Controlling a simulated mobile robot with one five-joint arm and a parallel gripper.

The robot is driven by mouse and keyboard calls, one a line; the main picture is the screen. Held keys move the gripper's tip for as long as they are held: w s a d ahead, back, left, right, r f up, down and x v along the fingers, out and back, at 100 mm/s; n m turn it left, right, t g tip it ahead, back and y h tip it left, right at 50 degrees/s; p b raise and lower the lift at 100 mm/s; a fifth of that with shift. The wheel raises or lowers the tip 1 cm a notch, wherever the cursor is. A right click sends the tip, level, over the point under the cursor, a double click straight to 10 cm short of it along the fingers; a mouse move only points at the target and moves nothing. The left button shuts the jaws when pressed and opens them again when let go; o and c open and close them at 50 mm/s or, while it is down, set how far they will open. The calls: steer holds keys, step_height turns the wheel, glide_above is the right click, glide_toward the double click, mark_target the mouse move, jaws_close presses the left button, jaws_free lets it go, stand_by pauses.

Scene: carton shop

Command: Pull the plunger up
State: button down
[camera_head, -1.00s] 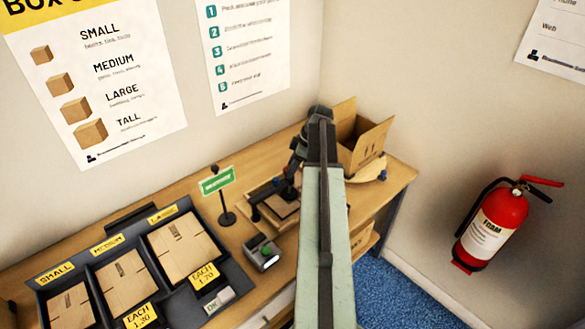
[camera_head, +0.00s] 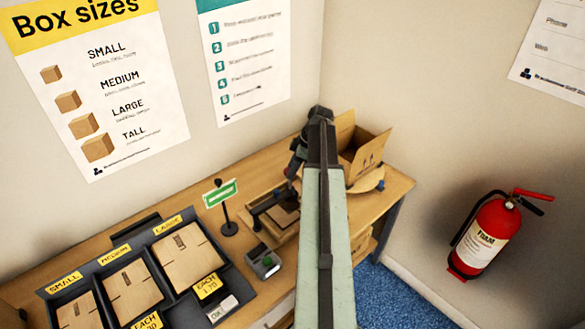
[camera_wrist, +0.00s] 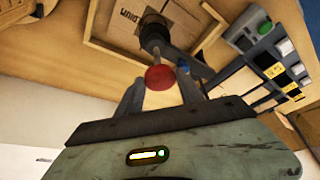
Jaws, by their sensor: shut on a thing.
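In the wrist view, the plunger's red knob (camera_wrist: 160,77) sits between the two fingers of my gripper (camera_wrist: 160,88), and the jaws are shut on it. The plunger's dark shaft (camera_wrist: 153,36) runs from the knob toward a wooden tray (camera_wrist: 205,40). A carton piece with printing (camera_wrist: 165,15) lies in that tray. In the head view, the tray stands on the bench (camera_head: 392,195), and my own arm hides the knob and most of my gripper.
An open carton (camera_head: 365,150) stands at the bench's back right corner. A green sign (camera_head: 220,193), a small device with a green button (camera_head: 263,262) and a box-size rack (camera_head: 225,300) stand left of my arm. A fire extinguisher (camera_head: 485,238) hangs on the right wall.

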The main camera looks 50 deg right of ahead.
steer(key=c, duration=0.7)
jaws_free()
steer(key=shift+r, duration=0.1)
steer(key=shift+c, duration=0.2)
steer(key=p+v, duration=0.7)
steer(key=v, duration=0.1)
